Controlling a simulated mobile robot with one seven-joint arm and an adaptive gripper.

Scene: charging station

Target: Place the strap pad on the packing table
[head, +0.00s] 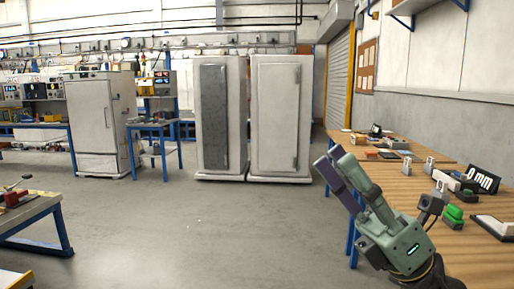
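My gripper (340,168) is at the lower right, over the left edge of a wood-topped table (455,255), with its fingers pointing up and left. A flat, dark purple slab (339,187), which looks like the strap pad, lies along the fingers and appears held between them. One finger is clear to see; the other is partly hidden. I cannot tell which table is the packing table.
The right-hand table carries a display reading "0 mm" (483,179), a green-topped item (454,213) and several small parts. Another table (28,214) stands at left. White cabinets (282,118) stand at the back. The middle floor is clear.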

